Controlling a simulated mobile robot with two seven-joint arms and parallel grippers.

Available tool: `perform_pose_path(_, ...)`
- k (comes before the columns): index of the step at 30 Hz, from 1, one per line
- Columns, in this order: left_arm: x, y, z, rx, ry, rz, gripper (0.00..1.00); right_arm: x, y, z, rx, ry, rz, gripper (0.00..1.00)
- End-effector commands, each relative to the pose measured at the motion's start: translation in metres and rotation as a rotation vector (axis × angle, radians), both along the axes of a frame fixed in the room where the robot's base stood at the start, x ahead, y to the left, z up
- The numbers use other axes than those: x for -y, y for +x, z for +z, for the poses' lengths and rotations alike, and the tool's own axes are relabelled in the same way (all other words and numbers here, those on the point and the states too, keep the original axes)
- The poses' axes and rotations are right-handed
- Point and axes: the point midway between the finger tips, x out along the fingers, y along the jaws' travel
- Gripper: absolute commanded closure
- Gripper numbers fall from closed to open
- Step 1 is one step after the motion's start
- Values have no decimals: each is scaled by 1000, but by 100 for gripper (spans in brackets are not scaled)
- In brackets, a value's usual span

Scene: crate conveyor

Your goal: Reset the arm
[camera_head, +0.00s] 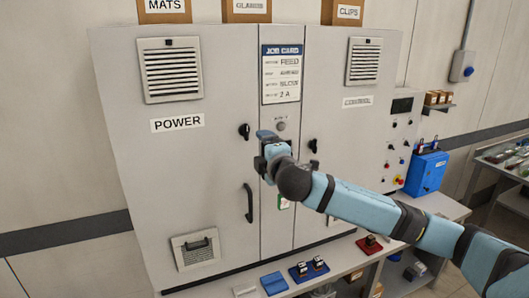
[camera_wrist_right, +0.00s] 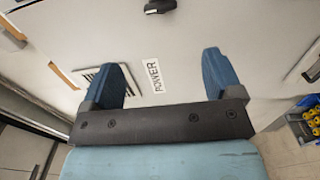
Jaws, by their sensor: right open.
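My right arm comes in from the right in the head view. Its blue-grey gripper (camera_head: 268,138) is in front of the middle of a large grey cabinet (camera_head: 225,145), below the job card (camera_head: 281,74). In the right wrist view the gripper (camera_wrist_right: 163,72) has its two blue fingers wide apart with nothing between them. The cabinet's POWER label (camera_wrist_right: 154,77) and a black knob (camera_wrist_right: 160,6) show beyond the fingers. I cannot tell how far the fingertips are from the cabinet face. My left gripper is in neither view.
The cabinet has a black door handle (camera_head: 249,203) and a rotary knob (camera_head: 244,131). A shelf (camera_head: 333,264) along its foot holds small parts. A blue box (camera_head: 427,172) stands at the right. Boxes labelled MATS (camera_head: 164,8) and CLIPS (camera_head: 343,12) sit on top.

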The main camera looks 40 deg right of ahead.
Motion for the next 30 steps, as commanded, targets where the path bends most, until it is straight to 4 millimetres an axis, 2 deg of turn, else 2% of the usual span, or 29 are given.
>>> perform_pose_path(11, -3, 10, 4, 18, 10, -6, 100, -1, 0, -1, -2, 2, 2, 15)
perform_pose_path(14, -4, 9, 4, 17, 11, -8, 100, -8, -1, -18, -24, 31, 21, 15)
perform_pose_path(17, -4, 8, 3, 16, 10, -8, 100, -28, -4, -61, -79, 118, 70, 15)
perform_pose_path(20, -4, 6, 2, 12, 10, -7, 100, -57, -17, -123, -157, 260, 131, 15)
perform_pose_path(21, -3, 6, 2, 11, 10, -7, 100, -69, -25, -150, -192, 327, 153, 15)
perform_pose_path(23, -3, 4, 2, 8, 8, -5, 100, -86, -40, -188, -239, 431, 177, 15)
perform_pose_path(24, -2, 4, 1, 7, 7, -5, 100, -97, -51, -213, -270, 501, 189, 15)
perform_pose_path(26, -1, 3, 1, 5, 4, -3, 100, -112, -70, -247, -313, 607, 198, 15)
perform_pose_path(30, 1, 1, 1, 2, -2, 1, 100, -144, -124, -321, -400, 862, 184, 15)
